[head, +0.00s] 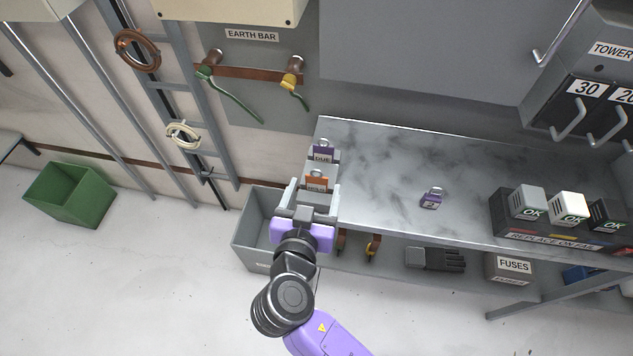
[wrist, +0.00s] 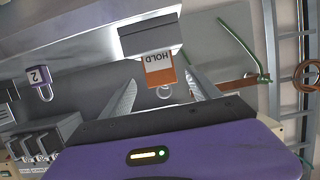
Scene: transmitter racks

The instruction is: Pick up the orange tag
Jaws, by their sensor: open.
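The orange tag (head: 316,178) has a white label and a metal ring on top, and sits at a grey holder by the left end of the metal bench. In the wrist view the orange tag (wrist: 160,76) reads HOLD, upside down, with a grey block beside it. My gripper (head: 312,187) is open, its fingers spread to either side of the tag. In the wrist view my gripper (wrist: 159,82) shows the tag between its fingertips, with gaps on both sides. I cannot tell how deep the tag sits between them.
A purple tag (head: 322,153) stands just behind the orange one. A purple padlock (head: 431,200) lies on the bench (head: 375,165), with clear space around it. A dark tray (head: 510,228) of OK blocks is at right. A grey bin (head: 256,225) is under my gripper.

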